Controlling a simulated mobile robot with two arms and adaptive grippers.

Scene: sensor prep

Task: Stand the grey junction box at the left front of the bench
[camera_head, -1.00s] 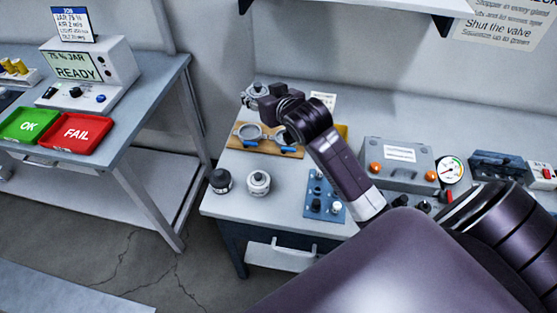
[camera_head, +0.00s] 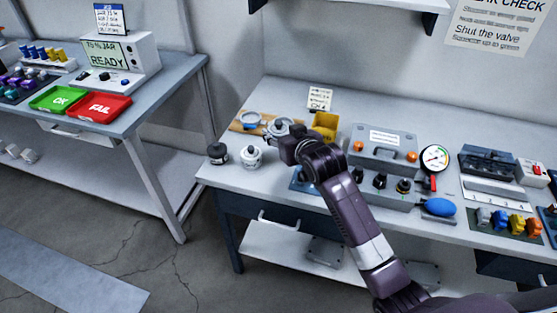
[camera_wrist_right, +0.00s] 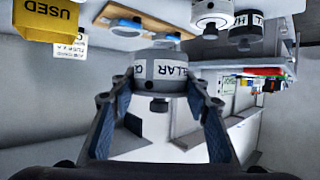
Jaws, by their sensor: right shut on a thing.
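My right gripper (camera_wrist_right: 160,95) is shut on the grey junction box (camera_wrist_right: 160,70), a short round housing with a white label band reading in part "LLAR". It shows inverted in the wrist view. The held box (camera_head: 279,126) shows there just beyond the fingers, in front of the wooden board. Any gap beneath it is hard to judge. My left gripper is not in view.
A black box (camera_head: 218,153) and a white box (camera_head: 251,157) stand at the bench's left front. A wooden board (camera_head: 238,127) with ring clamps and a yellow bin (camera_head: 325,124) are behind. A blue plate (camera_head: 299,182) and grey instrument case (camera_head: 385,151) are to the right.

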